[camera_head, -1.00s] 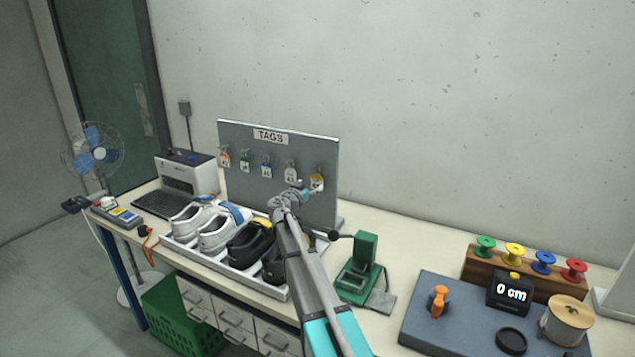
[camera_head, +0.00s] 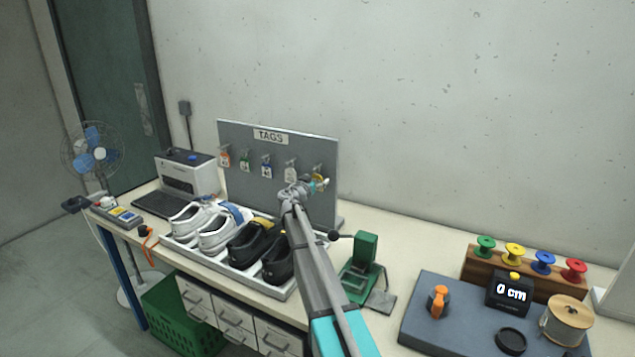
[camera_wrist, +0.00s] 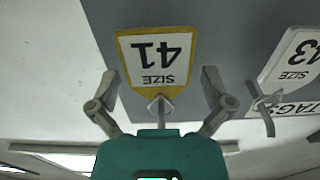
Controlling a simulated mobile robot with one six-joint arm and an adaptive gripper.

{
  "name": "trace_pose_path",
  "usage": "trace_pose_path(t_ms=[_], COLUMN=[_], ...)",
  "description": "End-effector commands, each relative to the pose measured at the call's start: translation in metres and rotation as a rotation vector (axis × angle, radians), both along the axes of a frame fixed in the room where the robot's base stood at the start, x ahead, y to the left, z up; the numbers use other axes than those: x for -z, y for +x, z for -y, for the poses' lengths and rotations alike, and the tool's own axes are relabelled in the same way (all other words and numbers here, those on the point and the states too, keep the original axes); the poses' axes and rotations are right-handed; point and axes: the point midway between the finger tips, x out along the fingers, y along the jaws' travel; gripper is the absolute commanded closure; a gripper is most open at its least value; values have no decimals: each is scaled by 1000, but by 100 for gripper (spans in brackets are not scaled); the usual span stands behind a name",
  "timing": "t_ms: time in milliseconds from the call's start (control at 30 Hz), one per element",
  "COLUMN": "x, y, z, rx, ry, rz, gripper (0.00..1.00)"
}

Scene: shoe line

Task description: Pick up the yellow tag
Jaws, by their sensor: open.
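The yellow tag (camera_wrist: 157,60) hangs from a hook on the grey tag board (camera_head: 228,190). In the wrist view it is upside down, yellow-edged with a white face reading "SIZE 41". My gripper (camera_wrist: 158,78) is open, with one finger on each side of the tag's hook end; I cannot tell whether either finger touches it. In the head view my gripper (camera_head: 318,183) is at the right end of the tag row and covers most of the yellow tag (camera_head: 317,176).
A white tag (camera_wrist: 292,58) reading "43" hangs beside the yellow one. Below the board, a tray (camera_head: 225,267) holds several shoes. A green press (camera_head: 362,262) stands to the right of my arm.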

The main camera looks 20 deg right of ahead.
Motion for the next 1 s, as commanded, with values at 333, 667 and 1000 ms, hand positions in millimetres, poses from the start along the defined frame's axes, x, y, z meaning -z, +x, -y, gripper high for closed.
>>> trace_pose_path(t_ms=[333,667,1000], x=[0,0,0], y=[0,0,0], z=[-1,-1,-1], rx=[0,0,-1], ry=[0,0,0], rz=[0,0,0], gripper=[0,50,56])
